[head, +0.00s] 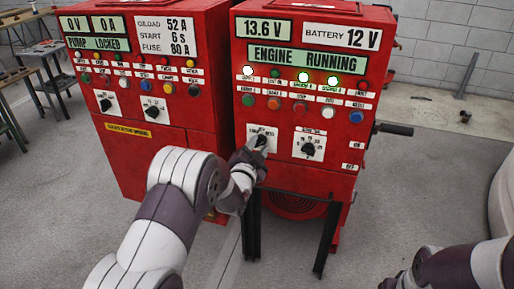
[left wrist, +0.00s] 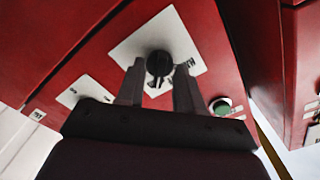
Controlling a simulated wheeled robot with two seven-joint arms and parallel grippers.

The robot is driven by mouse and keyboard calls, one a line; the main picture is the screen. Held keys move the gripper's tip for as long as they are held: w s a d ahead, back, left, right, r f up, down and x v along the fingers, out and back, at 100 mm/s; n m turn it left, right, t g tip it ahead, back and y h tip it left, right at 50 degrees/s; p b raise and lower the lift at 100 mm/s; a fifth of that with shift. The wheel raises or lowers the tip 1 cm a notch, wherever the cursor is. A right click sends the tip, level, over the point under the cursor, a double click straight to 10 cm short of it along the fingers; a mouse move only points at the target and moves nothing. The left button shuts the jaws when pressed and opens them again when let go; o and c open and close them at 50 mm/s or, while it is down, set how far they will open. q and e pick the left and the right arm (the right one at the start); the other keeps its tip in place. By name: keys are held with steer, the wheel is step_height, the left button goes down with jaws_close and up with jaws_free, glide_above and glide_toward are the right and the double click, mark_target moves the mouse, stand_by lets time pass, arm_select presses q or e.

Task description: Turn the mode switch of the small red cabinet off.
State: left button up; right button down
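The red cabinet on the right (head: 340,110) stands on dark legs, and its display reads ENGINE RUNNING. Its front has two black rotary switches on white plates: a left one (head: 262,131) and a right one (head: 308,149). My left gripper (head: 259,143) is at the left switch and partly hides it. In the left wrist view, the black knob (left wrist: 159,64) shows between the tips of my left gripper (left wrist: 159,72), with a finger on each side. The fingers are apart and do not visibly grip it. My right gripper is outside the views.
A second red cabinet (head: 150,130), reading PUMP LOCKED, stands to the left with its own two switches. A dark handle (head: 394,129) sticks out from the right cabinet's side. My right arm is low at the right.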

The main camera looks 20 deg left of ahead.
arm_select(q)
jaws_close()
steer(key=n+b, duration=0.5)
steer(key=n, duration=0.2)
steer(key=shift+n, duration=0.3)
steer(key=shift+n+b, duration=0.4)
steer(key=shift+n, duration=0.1)
steer(key=shift+r, duration=0.15)
